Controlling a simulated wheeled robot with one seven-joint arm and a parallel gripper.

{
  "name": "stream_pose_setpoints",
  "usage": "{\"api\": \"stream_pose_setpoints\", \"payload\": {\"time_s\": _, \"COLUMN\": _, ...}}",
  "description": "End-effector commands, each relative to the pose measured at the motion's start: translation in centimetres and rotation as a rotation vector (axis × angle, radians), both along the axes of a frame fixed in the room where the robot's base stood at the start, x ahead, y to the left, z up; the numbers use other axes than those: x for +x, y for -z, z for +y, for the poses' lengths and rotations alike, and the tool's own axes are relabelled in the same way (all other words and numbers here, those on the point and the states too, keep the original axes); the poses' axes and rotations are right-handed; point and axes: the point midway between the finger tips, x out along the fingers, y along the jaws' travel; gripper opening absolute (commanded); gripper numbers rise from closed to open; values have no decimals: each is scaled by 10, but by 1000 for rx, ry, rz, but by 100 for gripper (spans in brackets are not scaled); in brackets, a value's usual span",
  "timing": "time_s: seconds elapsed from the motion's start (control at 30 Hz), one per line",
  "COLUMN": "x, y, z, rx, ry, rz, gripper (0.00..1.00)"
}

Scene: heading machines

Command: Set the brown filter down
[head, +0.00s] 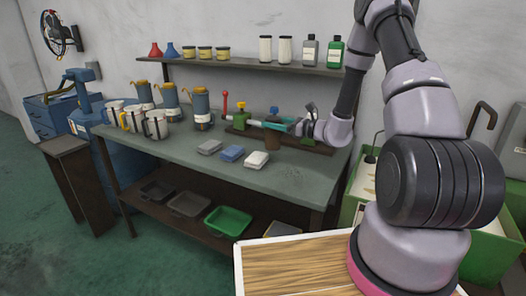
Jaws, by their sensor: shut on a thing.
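The brown filter (272,138) is a small brown body with a dark top, near the back right of the grey-green workbench (185,147). My gripper (271,123) reaches in from the right with teal fingers and is shut on the brown filter. The fingers hide part of it. I cannot tell whether its base touches the surface below. A similar green filter (240,121) with a yellow top stands just left of it.
A dark rack (318,147) lies under my wrist. A red-knobbed lever (225,104) stands left of the green filter. Grey, blue and white blocks (231,153) lie in front. Several coffee-machine-like units (202,110) stand left. A shelf (240,63) hangs behind. The bench's front right is clear.

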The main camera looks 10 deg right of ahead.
Motion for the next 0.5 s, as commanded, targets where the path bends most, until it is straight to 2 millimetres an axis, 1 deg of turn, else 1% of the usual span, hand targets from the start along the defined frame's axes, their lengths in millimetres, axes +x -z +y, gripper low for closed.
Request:
{"api": "stream_pose_setpoints", "payload": {"time_s": 0.03, "x": 0, "y": 11, "z": 0, "rx": 3, "ry": 1, "rz": 4, "gripper": 6}}
{"api": "stream_pose_setpoints", "payload": {"time_s": 0.1, "x": 0, "y": 22, "z": 0, "rx": 3, "ry": 2, "rz": 2, "gripper": 6}}
{"api": "stream_pose_setpoints", "payload": {"time_s": 0.27, "x": 0, "y": 36, "z": 0, "rx": 3, "ry": 3, "rz": 0, "gripper": 6}}
{"api": "stream_pose_setpoints", "payload": {"time_s": 0.5, "x": 0, "y": 70, "z": 0, "rx": 3, "ry": 3, "rz": 0, "gripper": 6}}
